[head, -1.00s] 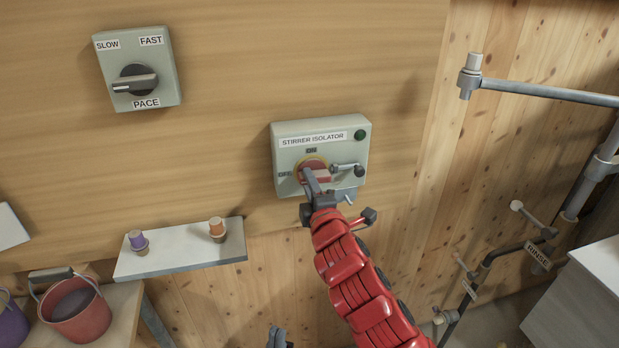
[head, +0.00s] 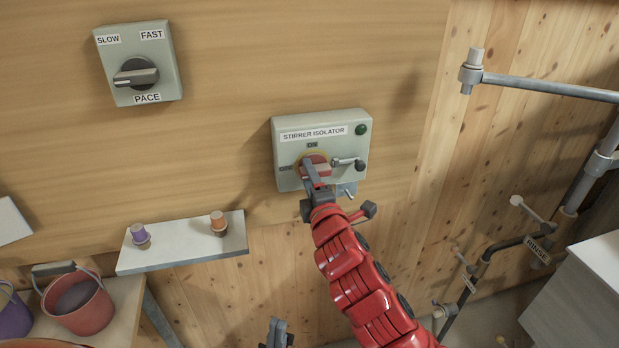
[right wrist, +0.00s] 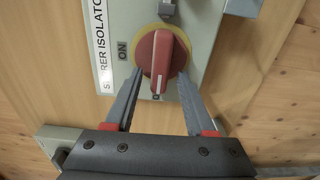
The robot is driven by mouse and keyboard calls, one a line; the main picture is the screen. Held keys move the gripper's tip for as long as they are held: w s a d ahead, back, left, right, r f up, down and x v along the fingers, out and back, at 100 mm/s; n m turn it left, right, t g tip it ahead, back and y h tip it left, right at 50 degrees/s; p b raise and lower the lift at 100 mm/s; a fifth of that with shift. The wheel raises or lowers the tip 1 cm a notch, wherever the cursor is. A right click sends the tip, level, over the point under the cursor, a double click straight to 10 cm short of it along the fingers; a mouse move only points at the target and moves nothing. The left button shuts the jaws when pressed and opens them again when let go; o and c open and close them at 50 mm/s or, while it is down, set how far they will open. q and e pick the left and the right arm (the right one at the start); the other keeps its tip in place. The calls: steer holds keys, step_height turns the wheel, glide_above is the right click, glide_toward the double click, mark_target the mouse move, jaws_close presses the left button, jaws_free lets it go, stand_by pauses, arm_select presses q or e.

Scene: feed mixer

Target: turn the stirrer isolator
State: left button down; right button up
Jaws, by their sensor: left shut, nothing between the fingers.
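The stirrer isolator (head: 292,151) is a pale green box on the wooden wall, with ON above its dial and OFF at the left. Its red handle (right wrist: 161,62) sits on a yellow disc and lies level on the box, its marked end towards the OFF side. My right gripper (right wrist: 161,78) has one finger on each side of the handle; gaps show between fingers and handle, so it is open around it. In the head view my right gripper (head: 311,176) partly hides the dial. My left gripper (head: 277,328) is low in the head view, shut and empty.
A small crank with a black knob (head: 359,165) sits right of the dial, below a green lamp (head: 361,129). The PACE switch box (head: 165,62) is at upper left. Grey pipes (head: 550,91) stand at the right.

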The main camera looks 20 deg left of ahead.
steer(key=shift+d, duration=0.1)
steer(key=p+v, duration=1.3)
steer(key=v, duration=0.4)
steer(key=shift+s+d+f, duration=0.1)
steer(key=shift+d, duration=0.05)
stand_by(0.5)
